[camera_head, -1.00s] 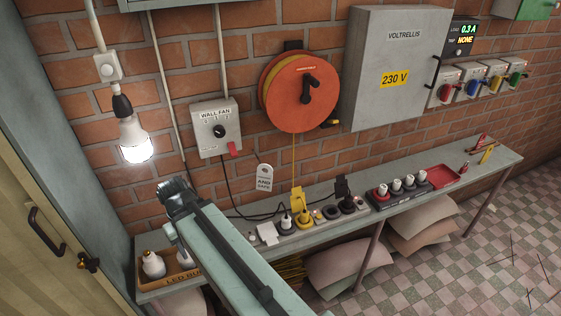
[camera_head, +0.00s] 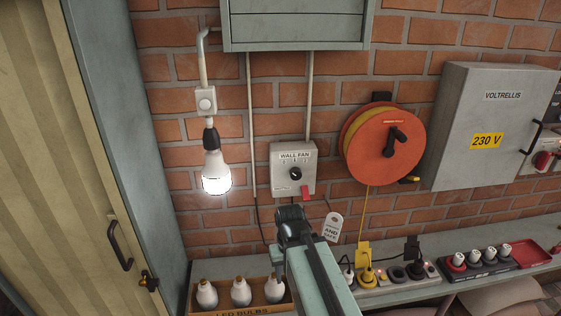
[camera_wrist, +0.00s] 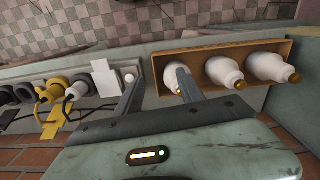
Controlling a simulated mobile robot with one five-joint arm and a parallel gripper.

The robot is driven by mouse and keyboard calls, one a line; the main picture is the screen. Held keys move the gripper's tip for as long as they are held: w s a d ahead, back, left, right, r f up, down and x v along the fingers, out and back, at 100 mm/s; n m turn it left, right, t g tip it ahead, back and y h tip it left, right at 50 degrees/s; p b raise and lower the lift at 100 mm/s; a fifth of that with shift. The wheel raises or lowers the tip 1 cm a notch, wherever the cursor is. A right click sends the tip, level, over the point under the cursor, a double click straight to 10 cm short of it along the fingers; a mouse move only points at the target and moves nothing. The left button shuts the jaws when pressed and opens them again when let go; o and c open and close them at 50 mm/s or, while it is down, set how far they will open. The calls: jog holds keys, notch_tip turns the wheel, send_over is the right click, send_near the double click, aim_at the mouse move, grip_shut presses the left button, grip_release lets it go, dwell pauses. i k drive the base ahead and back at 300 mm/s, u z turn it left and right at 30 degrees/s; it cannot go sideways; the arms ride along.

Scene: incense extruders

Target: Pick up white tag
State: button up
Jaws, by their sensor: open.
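A white tag (camera_head: 332,228) with dark lettering, the words "AND SAFE" readable, is against the brick wall below and right of the wall fan switch box (camera_head: 293,168). My gripper (camera_head: 290,213) is just left of the tag in the head view, apart from it in the picture; the depth between them is hard to tell. In the wrist view my gripper (camera_wrist: 160,80) has its two fingers spread with nothing held between them.
A box of LED bulbs (camera_wrist: 220,47) and a power strip with plugs (camera_head: 397,282) stand on the shelf below. A lit bulb (camera_head: 215,175) hangs at left. An orange cable reel (camera_head: 375,160) and a grey Voltrellis cabinet (camera_head: 490,110) are at right.

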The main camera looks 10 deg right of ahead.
aim_at(331, 230)
jog(key=u, duration=3.25)
jog(key=k, duration=1.9)
jog(key=u, duration=0.05)
